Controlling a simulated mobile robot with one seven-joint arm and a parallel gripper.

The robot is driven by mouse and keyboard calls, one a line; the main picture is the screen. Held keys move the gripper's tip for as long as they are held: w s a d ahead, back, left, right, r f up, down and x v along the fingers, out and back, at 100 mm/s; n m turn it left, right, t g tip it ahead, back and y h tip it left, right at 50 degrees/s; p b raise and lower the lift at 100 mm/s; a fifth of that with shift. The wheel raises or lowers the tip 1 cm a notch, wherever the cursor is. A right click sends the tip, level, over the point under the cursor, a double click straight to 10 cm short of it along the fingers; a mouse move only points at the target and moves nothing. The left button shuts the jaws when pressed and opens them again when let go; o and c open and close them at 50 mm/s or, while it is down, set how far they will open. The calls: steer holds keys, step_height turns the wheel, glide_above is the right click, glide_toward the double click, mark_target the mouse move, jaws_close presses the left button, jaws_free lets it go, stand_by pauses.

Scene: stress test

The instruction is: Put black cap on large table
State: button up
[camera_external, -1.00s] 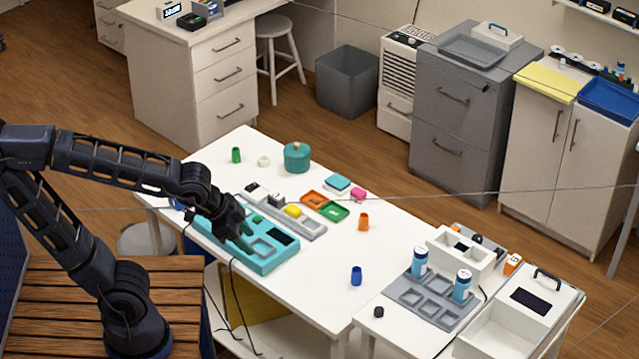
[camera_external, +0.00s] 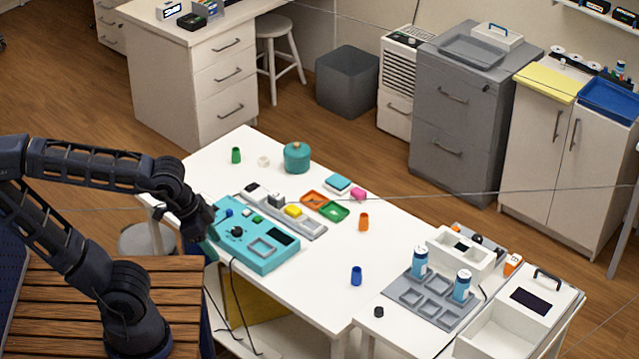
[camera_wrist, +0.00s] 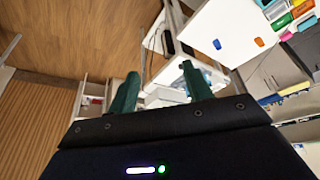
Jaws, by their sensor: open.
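The black cap (camera_external: 379,312) is a small dark cylinder on the white side table at the lower right, apart from the large table. The large white table (camera_external: 318,290) stands in the middle; part of its top also shows in the wrist view (camera_wrist: 235,22). My gripper (camera_external: 210,249) has dark green fingers and is at the left edge of the large table, beside the teal panel. In the wrist view my gripper (camera_wrist: 160,88) has its fingers spread with nothing between them. The cap cannot be made out in the wrist view.
A teal panel (camera_external: 282,261) with a black knob (camera_external: 238,232) lies nearest my gripper. A blue cup (camera_external: 356,276) and an orange cup (camera_external: 364,222) stand on the large table. A grey tray with bottles (camera_external: 408,306) is behind the cap. The large table's front right is mostly clear.

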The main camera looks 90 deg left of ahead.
steer(key=w+a+f+t, duration=0.1)
steer(key=w+f, duration=0.2)
steer(key=w, duration=0.4)
steer(key=w+a+f+t, duration=0.1)
steer(key=w+f, duration=0.1)
steer(key=w, duration=0.5)
steer(key=shift+w+a+f+t, duration=0.65)
steer(key=shift+w+f+t, duration=0.5)
steer(key=shift+w+f, duration=3.25)
steer(key=shift+w+a+f+t, duration=0.7)
steer(key=shift+w+f+t, duration=0.4)
steer(key=shift+w+f, duration=3.3)
steer(key=shift+w+a+f+t, duration=0.65)
steer(key=shift+w+f+t, duration=0.5)
steer(key=shift+w+f, duration=3.2)
steer(key=shift+s+f, duration=0.2)
steer(key=shift+s, duration=0.05)
jaws_close()
step_height(320, 180, up, 20)
steer(key=m+h, duration=0.3)
steer(key=h, duration=0.1)
glide_above(379, 315)
steer(key=w+d, duration=0.5)
steer(key=d, duration=0.1)
step_height(379, 315, down, 11)
steer(key=shift+w+f+g, duration=0.4)
steer(key=shift+f, duration=0.15)
